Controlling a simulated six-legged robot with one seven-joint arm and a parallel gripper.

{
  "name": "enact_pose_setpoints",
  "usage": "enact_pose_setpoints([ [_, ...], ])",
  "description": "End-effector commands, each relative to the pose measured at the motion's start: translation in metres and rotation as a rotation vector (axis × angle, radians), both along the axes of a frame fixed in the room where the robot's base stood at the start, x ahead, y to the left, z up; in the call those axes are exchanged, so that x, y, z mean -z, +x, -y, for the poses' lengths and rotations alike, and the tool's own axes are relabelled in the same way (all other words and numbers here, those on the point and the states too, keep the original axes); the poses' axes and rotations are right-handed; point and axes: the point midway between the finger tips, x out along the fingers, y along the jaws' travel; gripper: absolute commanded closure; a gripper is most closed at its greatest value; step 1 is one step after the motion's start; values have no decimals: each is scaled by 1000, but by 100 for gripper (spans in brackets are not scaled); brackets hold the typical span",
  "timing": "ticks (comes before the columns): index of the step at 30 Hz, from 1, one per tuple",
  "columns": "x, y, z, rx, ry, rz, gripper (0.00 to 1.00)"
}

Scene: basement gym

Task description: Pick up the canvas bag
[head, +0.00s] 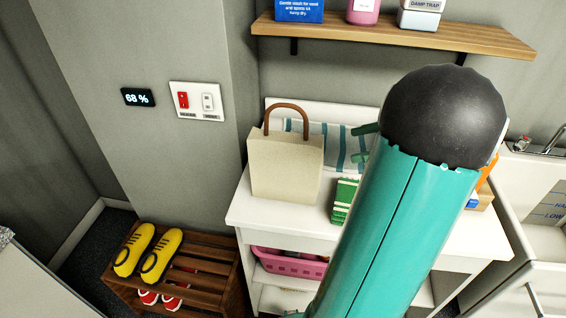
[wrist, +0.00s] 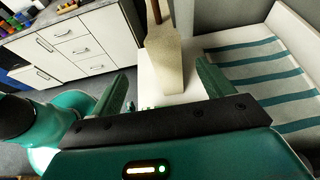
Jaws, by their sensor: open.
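The canvas bag (head: 285,167) is cream with a brown arched handle. It stands upright on the left part of the white counter (head: 262,212) in the head view. My gripper (head: 362,143) is mostly hidden behind my arm, with its green fingertips showing to the right of the bag. In the wrist view the fingers of my gripper (wrist: 165,88) are spread apart and empty. The bag (wrist: 164,62) stands ahead, between and beyond the fingertips, with its handle cut off by the top edge. I see no contact between fingers and bag.
A striped towel (head: 325,135) lies behind the bag. A green-and-white box (head: 344,200) stands to its right, partly hidden by my arm. A slatted bench (head: 190,275) holds yellow shoes (head: 147,251) at lower left.

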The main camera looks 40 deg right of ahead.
Motion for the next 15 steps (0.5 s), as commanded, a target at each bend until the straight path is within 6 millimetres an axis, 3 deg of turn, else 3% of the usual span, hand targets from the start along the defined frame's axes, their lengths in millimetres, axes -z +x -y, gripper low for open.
enact_pose_setpoints([
  [5,3,-2,-1,18,15,2,20],
  [15,25,39,-38,22,15,3,20],
])
